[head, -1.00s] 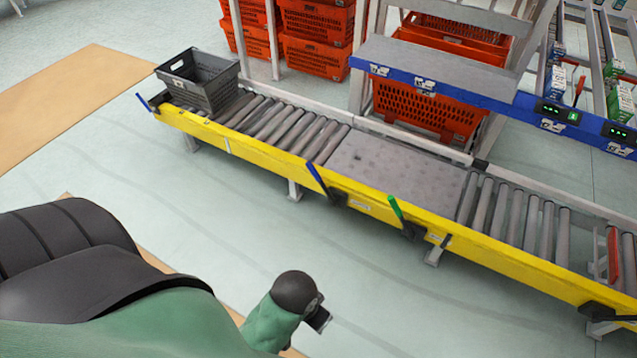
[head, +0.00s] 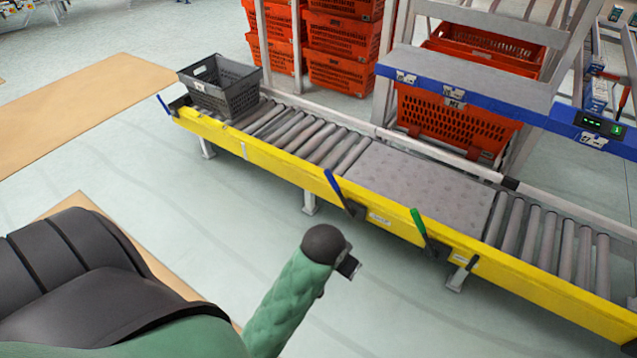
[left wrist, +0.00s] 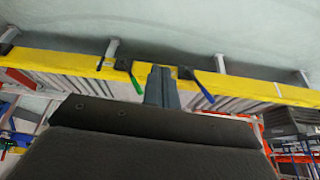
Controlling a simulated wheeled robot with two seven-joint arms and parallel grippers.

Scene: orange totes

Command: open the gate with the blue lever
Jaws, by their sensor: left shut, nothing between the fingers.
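A blue lever (head: 338,185) stands up at a tilt from the yellow front rail of the roller conveyor (head: 285,170), near its middle. It also shows in the left wrist view (left wrist: 204,90). A second blue lever (head: 164,105) is at the rail's far left end. I cannot make out which part is the gate. My left gripper (head: 349,266) is in front of the conveyor, below the middle blue lever in the picture and apart from it. In the left wrist view its shut, empty fingers (left wrist: 161,86) point between the green and blue levers. My right gripper is not in view.
A green lever (head: 418,222) stands right of the middle blue one. A grey tote (head: 225,90) sits on the rollers at the left end. Orange totes (head: 340,45) are stacked behind. A blue-edged shelf (head: 470,95) is above the conveyor's back. Floor in front is open.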

